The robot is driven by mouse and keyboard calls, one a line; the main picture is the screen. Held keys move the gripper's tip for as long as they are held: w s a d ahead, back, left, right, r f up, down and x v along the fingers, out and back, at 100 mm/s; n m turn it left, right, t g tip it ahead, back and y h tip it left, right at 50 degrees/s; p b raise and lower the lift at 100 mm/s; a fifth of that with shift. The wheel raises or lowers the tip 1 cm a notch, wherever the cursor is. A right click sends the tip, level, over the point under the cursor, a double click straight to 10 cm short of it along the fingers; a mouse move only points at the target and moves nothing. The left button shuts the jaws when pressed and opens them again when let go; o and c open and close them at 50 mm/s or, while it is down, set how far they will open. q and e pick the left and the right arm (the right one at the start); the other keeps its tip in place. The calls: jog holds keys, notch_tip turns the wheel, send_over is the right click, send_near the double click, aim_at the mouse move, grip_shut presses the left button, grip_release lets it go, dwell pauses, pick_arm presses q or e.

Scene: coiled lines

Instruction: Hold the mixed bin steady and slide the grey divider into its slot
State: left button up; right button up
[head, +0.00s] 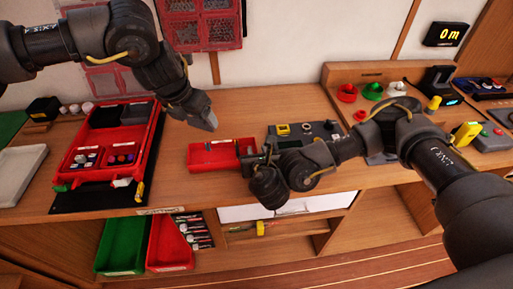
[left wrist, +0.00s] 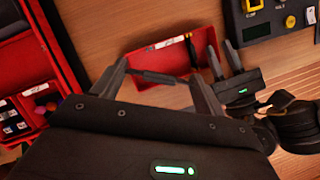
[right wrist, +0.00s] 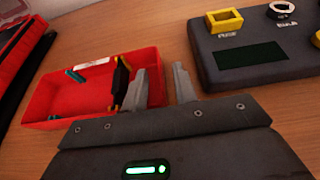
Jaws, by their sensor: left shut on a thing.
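The mixed bin (head: 210,153) is a small open red tray on the table, holding a few small teal, yellow and dark pieces. It also shows in the left wrist view (left wrist: 150,57) and the right wrist view (right wrist: 55,98). My left gripper (head: 204,118) is above and behind the bin. It is shut on a thin dark bar, seemingly the grey divider (left wrist: 157,77), apart from the bin. My right gripper (right wrist: 162,84) is at the bin's right end, its fingers apart, one over the bin and one outside the wall. I cannot tell whether they touch it. The slot is not clear.
A larger red case (head: 153,150) with compartments lies left of the bin. A dark control box (head: 310,131) stands close on the right. Green and red bins (head: 122,245) sit on the shelf below. Bare table lies between case and bin.

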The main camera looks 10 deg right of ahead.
aim_at(197, 126)
jog(key=shift+x, duration=1.4)
grip_shut()
jog(key=shift+s, duration=0.1)
pick_arm(q)
jog(key=f+m, duration=0.1)
jog(key=f, duration=0.2)
jog(key=f+m+h, duration=0.1)
jog(key=f, duration=0.1)
jog(key=shift+w+a+f+m, duration=0.1)
jog(key=shift+w+a+m, duration=0.1)
jog(key=shift+w+m, duration=0.1)
jog(key=m+g, duration=0.1)
jog(key=m, duration=0.2)
jog(key=m+g+h, duration=0.1)
jog(key=m, duration=0.2)
jog(key=shift+w+m+g, duration=0.2)
jog(key=shift+m+g, duration=0.1)
jog(key=shift+g, duration=0.1)
jog(key=shift+s+d+m+g, duration=0.15)
jog(key=shift+m+g, duration=0.1)
jog(key=shift+m, duration=0.4)
jog(key=shift+s+d+m+g, duration=0.1)
jog(key=shift+m+g, duration=0.15)
jog(key=shift+m, duration=0.4)
